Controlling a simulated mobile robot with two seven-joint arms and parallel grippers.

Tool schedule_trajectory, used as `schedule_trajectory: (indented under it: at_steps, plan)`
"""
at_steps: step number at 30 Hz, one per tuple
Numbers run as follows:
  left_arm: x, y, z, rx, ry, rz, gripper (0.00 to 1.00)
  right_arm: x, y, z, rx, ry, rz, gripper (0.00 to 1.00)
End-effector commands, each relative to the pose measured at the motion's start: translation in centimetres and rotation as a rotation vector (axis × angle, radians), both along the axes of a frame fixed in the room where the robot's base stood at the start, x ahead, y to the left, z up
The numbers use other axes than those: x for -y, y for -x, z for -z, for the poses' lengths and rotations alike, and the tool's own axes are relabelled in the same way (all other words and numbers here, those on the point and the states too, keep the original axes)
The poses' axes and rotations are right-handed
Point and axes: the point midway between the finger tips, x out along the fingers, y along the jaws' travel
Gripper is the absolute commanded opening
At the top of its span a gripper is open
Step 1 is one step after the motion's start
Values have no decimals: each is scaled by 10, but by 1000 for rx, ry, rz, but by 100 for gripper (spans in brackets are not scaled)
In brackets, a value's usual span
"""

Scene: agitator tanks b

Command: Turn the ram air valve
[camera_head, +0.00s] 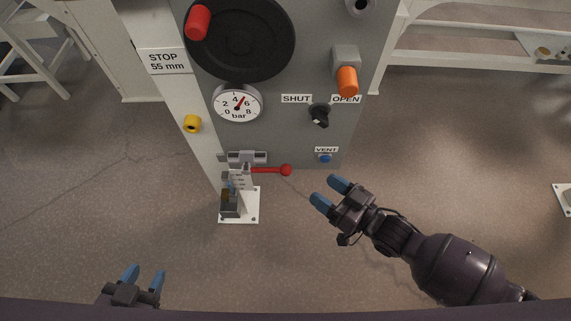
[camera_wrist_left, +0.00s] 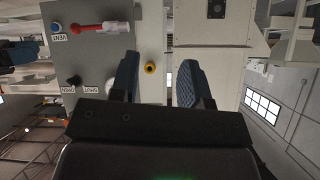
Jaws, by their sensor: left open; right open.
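A grey panel (camera_head: 285,125) carries a small black knob (camera_head: 320,116) under SHUT and OPEN labels. It also shows in the left wrist view (camera_wrist_left: 74,80). A valve with a red ball-ended lever (camera_head: 270,170) sits at the panel's lower edge, its lever pointing right; it also shows in the left wrist view (camera_wrist_left: 115,27). No label names the ram air valve. My left gripper (camera_head: 144,278) is open and empty at the lower left, apart from the panel. My right gripper (camera_head: 329,193) is open and empty, below the VENT button and right of the red lever.
A pressure gauge (camera_head: 237,103), a black handwheel with red grip (camera_head: 240,40), an orange knob (camera_head: 347,81), a blue VENT button (camera_head: 325,158) and a yellow fitting (camera_head: 192,123) surround the knob. A white floor plate (camera_head: 252,205) lies below. Open floor lies either side.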

Motion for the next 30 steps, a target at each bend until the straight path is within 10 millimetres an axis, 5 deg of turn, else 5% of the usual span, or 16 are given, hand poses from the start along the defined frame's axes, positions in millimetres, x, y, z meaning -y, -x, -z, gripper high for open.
schedule_trajectory:
  at_steps: [1, 9, 19, 30]
  plan:
    - [1, 5, 15, -28, -2, 6, 43, -1, -1, 25, -24, -10, -32, 62]
    - [4, 4, 29, -35, -14, 29, 43, -2, -25, 55, -34, -73, -145, 62]
    - [5, 1, 28, -22, -15, 33, 43, -10, -40, 56, -28, -92, -172, 62]
    - [3, 2, 32, 14, 6, 21, 43, -62, -68, 58, -32, -92, -170, 62]
